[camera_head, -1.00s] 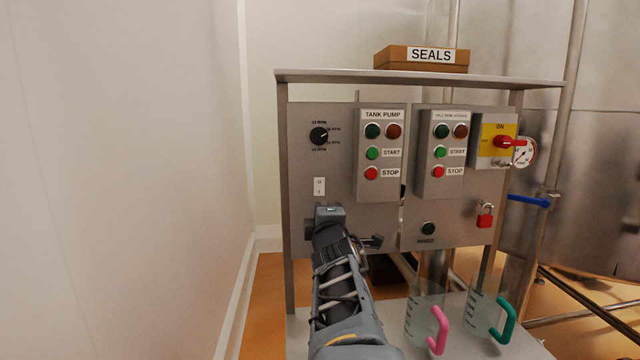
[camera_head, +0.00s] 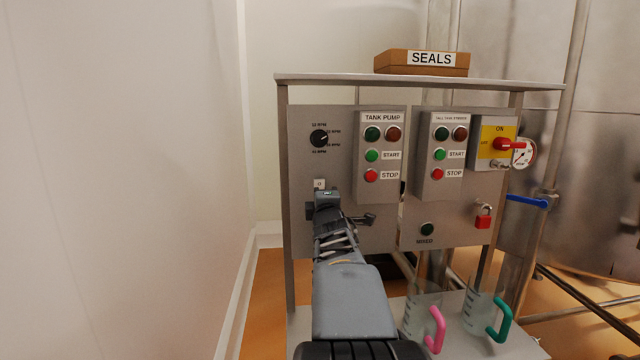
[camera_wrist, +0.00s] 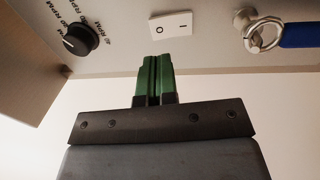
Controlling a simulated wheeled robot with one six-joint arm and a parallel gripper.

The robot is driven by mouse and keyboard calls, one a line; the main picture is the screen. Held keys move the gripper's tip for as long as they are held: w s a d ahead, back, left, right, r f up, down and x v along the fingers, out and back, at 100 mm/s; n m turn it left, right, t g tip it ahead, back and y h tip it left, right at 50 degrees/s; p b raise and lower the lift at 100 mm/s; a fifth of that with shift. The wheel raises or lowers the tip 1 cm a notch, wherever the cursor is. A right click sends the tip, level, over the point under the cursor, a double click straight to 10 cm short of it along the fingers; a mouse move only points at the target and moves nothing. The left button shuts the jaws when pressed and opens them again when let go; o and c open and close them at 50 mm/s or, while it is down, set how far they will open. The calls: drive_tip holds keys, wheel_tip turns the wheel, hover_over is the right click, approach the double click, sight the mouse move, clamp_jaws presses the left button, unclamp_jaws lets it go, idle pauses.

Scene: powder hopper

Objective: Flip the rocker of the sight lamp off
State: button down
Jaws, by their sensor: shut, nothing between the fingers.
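The white rocker (camera_wrist: 171,25) marked O and I sits on the grey panel (camera_wrist: 120,12) in the wrist view. In the head view only the upper end of the rocker (camera_head: 319,183), with the O, shows; my wrist hides the rest. I cannot tell which half is pressed in. My gripper (camera_wrist: 157,60) is shut and empty, its green fingers together just short of the rocker. A small gap seems to show between the tips and the rocker. No lamp tied to the rocker is clearly identifiable.
A black rotary knob (camera_wrist: 81,39) sits near the rocker; a metal ring with a blue piece (camera_wrist: 300,35) is on its other side. The TANK PUMP box (camera_head: 381,150) stands out from the panel at right. Two jugs with pink (camera_head: 436,330) and green (camera_head: 503,320) handles stand below.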

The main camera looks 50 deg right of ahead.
sight(319, 184)
drive_tip(key=shift+p+x, duration=1.25)
drive_tip(key=shift+x, duration=1.8)
drive_tip(key=shift+w+r, duration=0.1)
drive_tip(key=shift+r, duration=0.1)
drive_tip(key=shift+p, duration=0.3)
drive_tip(key=shift+d+f, duration=0.1)
